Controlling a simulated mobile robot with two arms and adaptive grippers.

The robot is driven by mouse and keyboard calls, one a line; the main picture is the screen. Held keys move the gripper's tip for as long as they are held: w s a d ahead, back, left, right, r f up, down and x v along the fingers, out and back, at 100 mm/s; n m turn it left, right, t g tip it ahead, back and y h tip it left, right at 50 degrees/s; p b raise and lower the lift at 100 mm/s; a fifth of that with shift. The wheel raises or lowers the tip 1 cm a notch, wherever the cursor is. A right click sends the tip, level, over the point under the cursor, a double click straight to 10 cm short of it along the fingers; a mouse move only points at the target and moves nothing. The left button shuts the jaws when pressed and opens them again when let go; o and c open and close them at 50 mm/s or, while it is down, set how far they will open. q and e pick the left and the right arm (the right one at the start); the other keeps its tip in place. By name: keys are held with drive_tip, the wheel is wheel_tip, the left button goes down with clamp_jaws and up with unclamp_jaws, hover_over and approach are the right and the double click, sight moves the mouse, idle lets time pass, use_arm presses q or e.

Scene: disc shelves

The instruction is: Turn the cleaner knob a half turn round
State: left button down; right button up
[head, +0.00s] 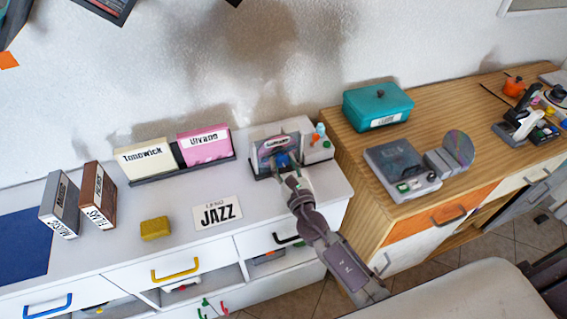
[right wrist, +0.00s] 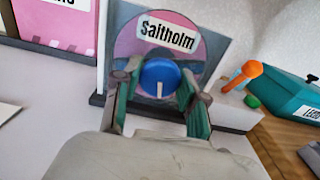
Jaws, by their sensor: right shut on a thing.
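The cleaner (head: 293,127) is a pale grey unit at the right end of the white cabinet, with a disc labelled Saltholm (right wrist: 170,35) upright in front. Its round blue knob (right wrist: 159,74) sits before the disc, with a white mark pointing down in the right wrist view. My right gripper (head: 284,164) reaches in from the front. In the right wrist view its fingers (right wrist: 158,88) are on both sides of the knob, shut on it. In the head view the gripper mostly hides the knob. My left gripper is out of view.
An orange-topped lever (right wrist: 248,72) and a green button (right wrist: 252,101) are right of the knob. A pink case (head: 204,146) and a cream case (head: 145,158) stand left. A teal box (head: 377,105) is on the wooden cabinet. A JAZZ card (head: 217,213) lies in front.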

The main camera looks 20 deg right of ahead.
drive_tip(key=shift+c, duration=0.8)
drive_tip(key=shift+f+m+b, duration=0.1)
drive_tip(key=shift+m+b, duration=0.5)
drive_tip(key=shift+m, duration=1)
drive_tip(key=o, duration=1.1)
drive_tip(key=shift+o, duration=0.2)
drive_tip(key=s, duration=1.2)
drive_tip(key=shift+d, duration=0.2)
